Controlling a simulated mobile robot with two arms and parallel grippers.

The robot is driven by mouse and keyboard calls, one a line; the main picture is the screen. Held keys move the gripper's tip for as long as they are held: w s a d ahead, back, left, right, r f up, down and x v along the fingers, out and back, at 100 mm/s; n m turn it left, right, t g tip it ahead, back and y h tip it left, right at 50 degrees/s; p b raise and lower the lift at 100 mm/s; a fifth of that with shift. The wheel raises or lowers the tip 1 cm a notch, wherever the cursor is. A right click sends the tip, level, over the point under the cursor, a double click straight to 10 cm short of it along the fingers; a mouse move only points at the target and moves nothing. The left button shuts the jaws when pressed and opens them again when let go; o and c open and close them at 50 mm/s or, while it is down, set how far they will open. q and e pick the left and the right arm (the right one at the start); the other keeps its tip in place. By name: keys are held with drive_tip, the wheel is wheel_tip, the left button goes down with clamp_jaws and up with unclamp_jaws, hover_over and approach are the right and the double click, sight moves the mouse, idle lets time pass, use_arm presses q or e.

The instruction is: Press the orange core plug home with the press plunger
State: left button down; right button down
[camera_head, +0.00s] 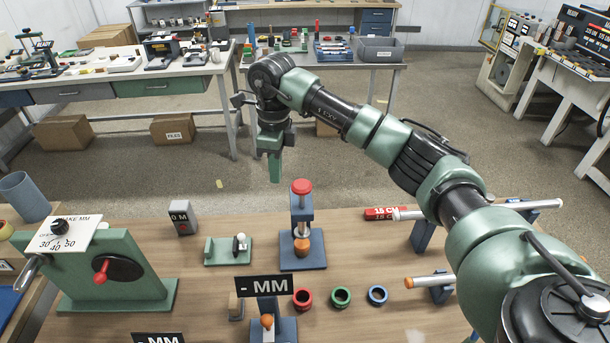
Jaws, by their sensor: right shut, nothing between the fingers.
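The press (299,222) is a dark blue stand in the middle of the table. Its press plunger has a red round knob (302,187) on top. An orange core plug (302,247) sits under the plunger, above the press base. My right gripper (275,179) points down with its green fingers together and empty. In the picture it is left of and above the red knob, apart from it. My left gripper is not in view.
A green gauge stand with a red-handled crank (110,268) is at far left. A dark sign (264,286) stands in front.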

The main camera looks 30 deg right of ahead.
drive_tip(key=shift+m+g+h, duration=0.4)
drive_tip(key=shift+h, duration=0.2)
drive_tip(key=d+r, duration=0.4)
drive_tip(key=shift+s+d+r, duration=0.2)
drive_tip(key=shift+s+d, duration=0.15)
drive_tip(key=shift+s, duration=0.05)
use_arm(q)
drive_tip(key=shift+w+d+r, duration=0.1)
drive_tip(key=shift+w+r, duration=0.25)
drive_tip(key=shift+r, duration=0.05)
